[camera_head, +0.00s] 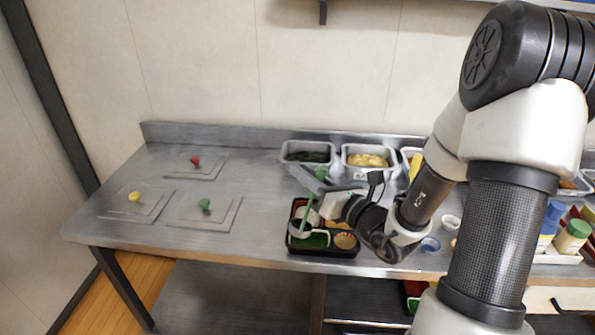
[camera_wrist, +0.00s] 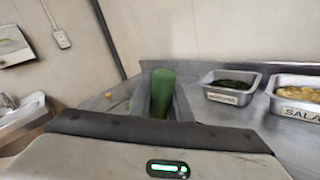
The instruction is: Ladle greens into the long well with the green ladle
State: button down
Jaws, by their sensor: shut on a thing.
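My gripper (camera_head: 319,185) is shut on the green ladle (camera_head: 309,212), whose handle stands steeply between the fingers. The thick green handle end (camera_wrist: 163,92) shows between the fingers in the wrist view. The ladle's grey bowl hangs at the left part of the bento tray (camera_head: 322,253), low over it or touching; I cannot tell which. The tray is black with red inside. A green patch (camera_head: 316,241) lies in its front left well, and a round tan item sits to the right. The greens pan (camera_head: 308,146) holds dark greens at the back; it also shows in the wrist view (camera_wrist: 232,98).
A pan of yellow food (camera_head: 368,149) stands right of the greens. Three lids or plates with red, yellow and green knobs (camera_head: 204,205) lie on the left. Small cups (camera_head: 430,244) and bottles (camera_head: 572,237) stand on the right. The steel table's (camera_head: 250,180) middle left is clear.

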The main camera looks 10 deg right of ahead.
jog(key=w+d+f+m+p, duration=0.4)
jog(key=d+f+m, duration=0.3)
jog(key=m, duration=0.3)
jog(key=shift+d+f+p, duration=0.35)
jog(key=shift+d+f, duration=0.05)
jog(key=shift+d+r, duration=0.1)
dwell(1.4)
